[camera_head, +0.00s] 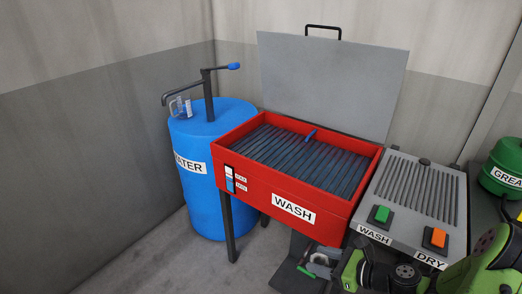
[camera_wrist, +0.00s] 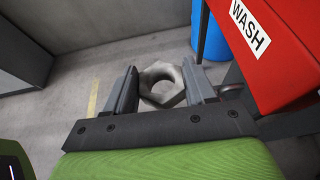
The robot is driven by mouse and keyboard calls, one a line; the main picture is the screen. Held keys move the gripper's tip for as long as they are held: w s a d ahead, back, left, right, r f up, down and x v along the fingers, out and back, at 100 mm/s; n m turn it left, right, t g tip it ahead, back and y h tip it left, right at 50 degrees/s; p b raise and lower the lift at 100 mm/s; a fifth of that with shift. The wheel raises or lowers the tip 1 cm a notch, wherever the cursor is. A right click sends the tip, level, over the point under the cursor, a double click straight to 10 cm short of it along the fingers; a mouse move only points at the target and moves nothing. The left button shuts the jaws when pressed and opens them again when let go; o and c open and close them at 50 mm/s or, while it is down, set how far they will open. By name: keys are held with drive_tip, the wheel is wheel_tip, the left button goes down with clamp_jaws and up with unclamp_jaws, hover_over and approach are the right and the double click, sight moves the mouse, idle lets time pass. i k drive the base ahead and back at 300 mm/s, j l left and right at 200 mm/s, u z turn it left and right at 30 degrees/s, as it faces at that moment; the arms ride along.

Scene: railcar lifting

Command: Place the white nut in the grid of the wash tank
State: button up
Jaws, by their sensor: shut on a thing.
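The white nut (camera_wrist: 162,99) is a grey-white hexagonal ring in the wrist view. My gripper (camera_wrist: 160,76) is shut on it, with one finger on each side.
A blue water barrel (camera_head: 208,200) with a hand pump (camera_head: 208,95) and a clear jug (camera_head: 180,107) stands left of the tank. A grey wash/dry unit (camera_head: 410,200) with green and orange buttons adjoins it on the right. A green grease container (camera_head: 503,165) is at far right.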

sight(301, 160)
drive_tip(key=i+j, duration=0.15)
drive_tip(key=j, duration=0.2)
drive_tip(key=i+j, duration=0.15)
drive_tip(key=j, duration=0.2)
drive_tip(key=i+j, duration=0.15)
drive_tip(key=j, duration=0.15)
drive_tip(key=i+j, duration=0.2)
drive_tip(key=j, duration=0.15)
